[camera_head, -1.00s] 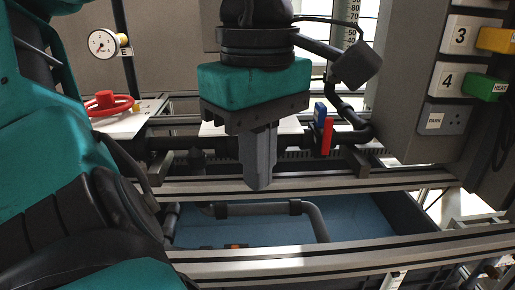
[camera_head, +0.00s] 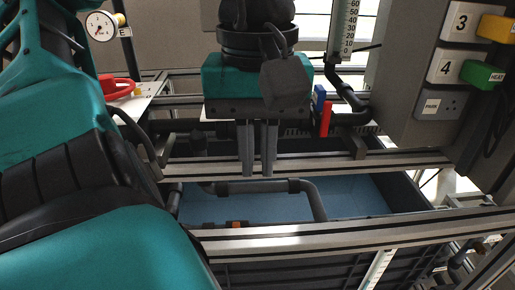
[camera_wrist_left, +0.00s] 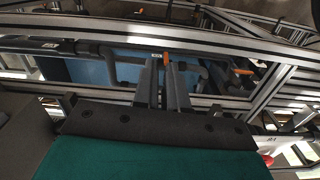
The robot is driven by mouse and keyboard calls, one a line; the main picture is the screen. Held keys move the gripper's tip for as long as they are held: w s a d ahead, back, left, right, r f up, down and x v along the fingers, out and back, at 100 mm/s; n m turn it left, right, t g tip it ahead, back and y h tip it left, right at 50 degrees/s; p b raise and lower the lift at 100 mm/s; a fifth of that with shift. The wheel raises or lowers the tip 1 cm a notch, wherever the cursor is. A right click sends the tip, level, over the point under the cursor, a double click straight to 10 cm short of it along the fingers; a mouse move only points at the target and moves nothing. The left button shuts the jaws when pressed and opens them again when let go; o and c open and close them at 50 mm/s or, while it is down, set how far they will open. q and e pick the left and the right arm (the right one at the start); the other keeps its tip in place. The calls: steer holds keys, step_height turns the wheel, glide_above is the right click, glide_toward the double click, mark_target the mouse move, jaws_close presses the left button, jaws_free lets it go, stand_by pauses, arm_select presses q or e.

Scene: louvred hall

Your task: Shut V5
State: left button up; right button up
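No tag reading V5 is legible, so I cannot tell for sure which valve it is. A small orange handle (camera_head: 237,224) shows low on the pipework in the blue-lined tank. In the left wrist view an orange handle (camera_wrist_left: 166,59) shows just beyond and between the fingertips, beside a small white label (camera_wrist_left: 156,53) too small to read. My right gripper is not in view.
Metal rails (camera_head: 350,236) run across the tank's front. A blue handle (camera_head: 319,98) and a red handle (camera_head: 326,119) stand right of my gripper. A red handwheel (camera_head: 115,84) and a gauge (camera_head: 100,26) are at left. A panel with a green plug (camera_head: 482,75) is at right.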

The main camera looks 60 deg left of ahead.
arm_select(q)
steer(key=o, duration=0.3)
steer(key=shift+o, duration=0.2)
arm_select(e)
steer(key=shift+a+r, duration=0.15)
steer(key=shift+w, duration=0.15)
arm_select(q)
steer(key=shift+r+p, duration=0.3)
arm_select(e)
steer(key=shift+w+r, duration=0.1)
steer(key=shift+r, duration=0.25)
arm_select(q)
steer(key=n+b, duration=0.5)
steer(key=n, duration=1.3)
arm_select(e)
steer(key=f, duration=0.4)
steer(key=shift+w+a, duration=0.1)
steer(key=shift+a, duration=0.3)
